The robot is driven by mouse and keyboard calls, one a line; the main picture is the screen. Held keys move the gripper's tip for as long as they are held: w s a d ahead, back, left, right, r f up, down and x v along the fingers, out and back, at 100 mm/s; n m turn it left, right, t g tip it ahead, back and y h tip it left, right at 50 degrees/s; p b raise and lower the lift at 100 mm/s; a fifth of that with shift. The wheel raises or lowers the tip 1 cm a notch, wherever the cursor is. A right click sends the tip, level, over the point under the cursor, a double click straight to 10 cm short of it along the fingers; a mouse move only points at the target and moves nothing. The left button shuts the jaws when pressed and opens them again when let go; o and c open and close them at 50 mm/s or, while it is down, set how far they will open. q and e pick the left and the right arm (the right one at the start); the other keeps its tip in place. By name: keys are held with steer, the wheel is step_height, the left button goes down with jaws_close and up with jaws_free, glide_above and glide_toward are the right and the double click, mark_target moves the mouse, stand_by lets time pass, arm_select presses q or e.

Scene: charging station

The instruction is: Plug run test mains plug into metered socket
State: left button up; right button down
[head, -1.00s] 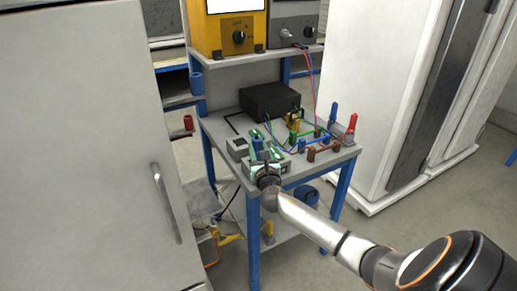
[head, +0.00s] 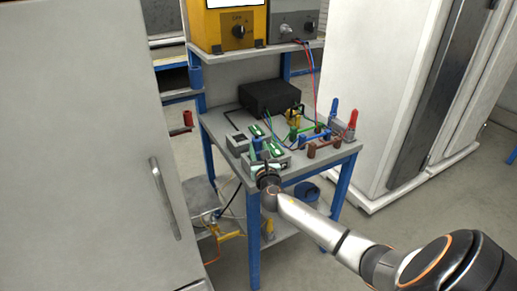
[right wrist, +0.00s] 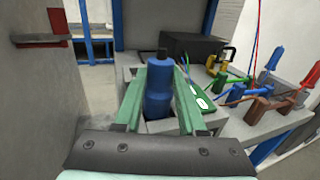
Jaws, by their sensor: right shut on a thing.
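My right gripper (head: 264,163) is at the front edge of the small grey bench, beside the grey socket boxes. In the right wrist view its two green fingers (right wrist: 159,85) are shut on a blue cylindrical plug (right wrist: 158,92), which stands upright between them. A grey socket box (head: 237,144) with a dark opening stands at the bench's left. My left gripper is not in view.
The bench (head: 322,158) also holds a black box (head: 270,97), blue and brown fittings, and red and blue handles (head: 352,120). Instruments stand on the shelf above. A large pale cabinet (head: 80,150) is close on the left, another (head: 385,90) on the right.

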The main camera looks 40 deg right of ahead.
steer(key=shift+f+b, duration=0.5)
steer(key=shift+f, duration=0.2)
steer(key=shift+c, duration=2.1)
jaws_free()
steer(key=shift+s+a, duration=0.2)
steer(key=shift+s, duration=0.1)
steer(key=p+v, duration=0.1)
steer(key=v, duration=1.1)
